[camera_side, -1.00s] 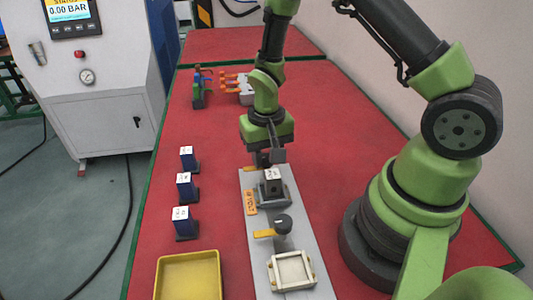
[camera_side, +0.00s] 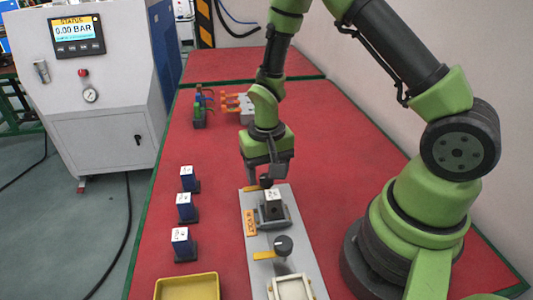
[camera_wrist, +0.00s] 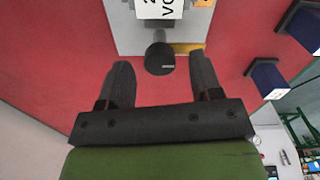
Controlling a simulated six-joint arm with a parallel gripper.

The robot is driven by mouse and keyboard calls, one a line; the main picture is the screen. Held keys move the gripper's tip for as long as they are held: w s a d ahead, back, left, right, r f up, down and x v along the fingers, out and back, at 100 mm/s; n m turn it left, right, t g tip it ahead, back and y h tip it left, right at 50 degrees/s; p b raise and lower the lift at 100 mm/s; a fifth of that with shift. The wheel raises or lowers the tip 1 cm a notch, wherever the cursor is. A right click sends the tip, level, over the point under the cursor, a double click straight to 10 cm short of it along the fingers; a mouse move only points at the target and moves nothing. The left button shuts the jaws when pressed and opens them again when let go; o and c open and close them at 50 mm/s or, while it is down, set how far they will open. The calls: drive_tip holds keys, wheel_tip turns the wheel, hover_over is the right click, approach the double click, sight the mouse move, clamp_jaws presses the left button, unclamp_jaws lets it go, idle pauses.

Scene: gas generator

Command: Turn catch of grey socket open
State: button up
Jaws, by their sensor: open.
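The grey socket (camera_side: 285,216) sits on a long light grey plate (camera_side: 262,229) and holds a dark block with a white labelled top (camera_side: 273,195). The block's label also shows at the top of the wrist view (camera_wrist: 158,9). At the socket's far end is a catch with a black round knob (camera_side: 266,181) and a yellow lever (camera_side: 250,188). In the wrist view the knob (camera_wrist: 160,57) sits between my fingertips, with its yellow lever (camera_wrist: 188,48) pointing right. My gripper (camera_side: 268,176) is open around or just above this knob; contact is not clear.
A second black knob (camera_side: 284,244) with a yellow lever (camera_side: 263,255) stands nearer on the plate, before a cream square frame (camera_side: 291,288). Several blue blocks (camera_side: 186,206) stand left. A yellow tray (camera_side: 187,287) is at front left. Red table (camera_side: 222,230) between is clear.

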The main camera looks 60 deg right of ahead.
wheel_tip(320, 180, up, 9)
idle(0.3)
wheel_tip(320, 180, up, 10)
drive_tip(key=n+t, duration=0.1)
drive_tip(key=t, duration=0.2)
hover_over(266, 177)
drive_tip(key=s+a, duration=0.2)
drive_tip(key=s, duration=0.2)
drive_tip(key=s+a+r+n+t+y, duration=0.2)
drive_tip(key=s+r+t, duration=0.2)
drive_tip(key=s, duration=0.5)
wheel_tip(266, 177, up, 2)
drive_tip(key=shift+s+a+r, duration=0.15)
drive_tip(key=shift+s+r, duration=0.1)
